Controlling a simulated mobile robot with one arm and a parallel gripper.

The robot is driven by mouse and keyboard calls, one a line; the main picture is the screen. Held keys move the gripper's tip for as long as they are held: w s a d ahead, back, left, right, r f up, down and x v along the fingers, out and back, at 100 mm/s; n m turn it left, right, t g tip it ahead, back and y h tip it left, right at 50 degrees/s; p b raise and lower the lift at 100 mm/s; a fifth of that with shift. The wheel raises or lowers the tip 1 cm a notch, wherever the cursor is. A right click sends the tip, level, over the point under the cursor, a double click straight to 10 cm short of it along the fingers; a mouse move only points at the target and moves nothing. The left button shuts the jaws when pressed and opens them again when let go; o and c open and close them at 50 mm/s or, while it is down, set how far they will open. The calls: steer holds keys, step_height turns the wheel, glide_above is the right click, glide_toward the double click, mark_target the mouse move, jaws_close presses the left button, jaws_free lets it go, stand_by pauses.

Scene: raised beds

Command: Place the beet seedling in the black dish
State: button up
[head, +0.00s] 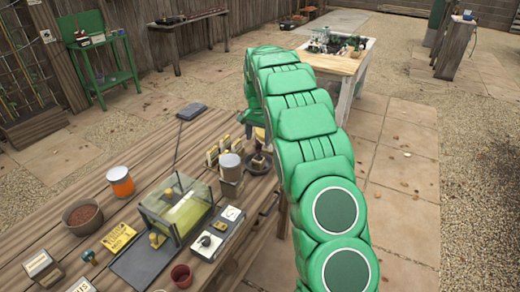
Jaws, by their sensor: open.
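A round black dish (257,163) sits near the right edge of the wooden table, just left of my green arm. A small dark upright shape stands in or over it; I cannot tell whether it is the beet seedling or part of my gripper. My gripper (257,140) is just above the dish, open, mostly hidden by my arm. I cannot clearly make out the beet seedling.
On the table (155,160) are a glass-sided box (176,208), an orange jar (120,181), a brown bowl (83,215), a small red pot (181,275) and a lidded container (230,168). A planter table (335,62) stands behind my arm. Paving at right is clear.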

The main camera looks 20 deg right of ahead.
steer(key=s+a+r+n, duration=0.2)
steer(key=s+r, duration=0.5)
steer(key=s, duration=0.6)
steer(key=s+a+r+n, duration=0.2)
steer(key=s+r, duration=0.5)
steer(key=s, duration=0.5)
steer(key=s+a+n+g, duration=0.1)
steer(key=s+a+n, duration=0.1)
steer(key=s, duration=1.4)
steer(key=s+a+f+n, duration=0.1)
steer(key=s+a+n, duration=0.1)
steer(key=s, duration=1.4)
steer(key=shift+a+n+g, duration=0.15)
steer(key=shift+n+g, duration=0.25)
steer(key=shift+n, duration=0.1)
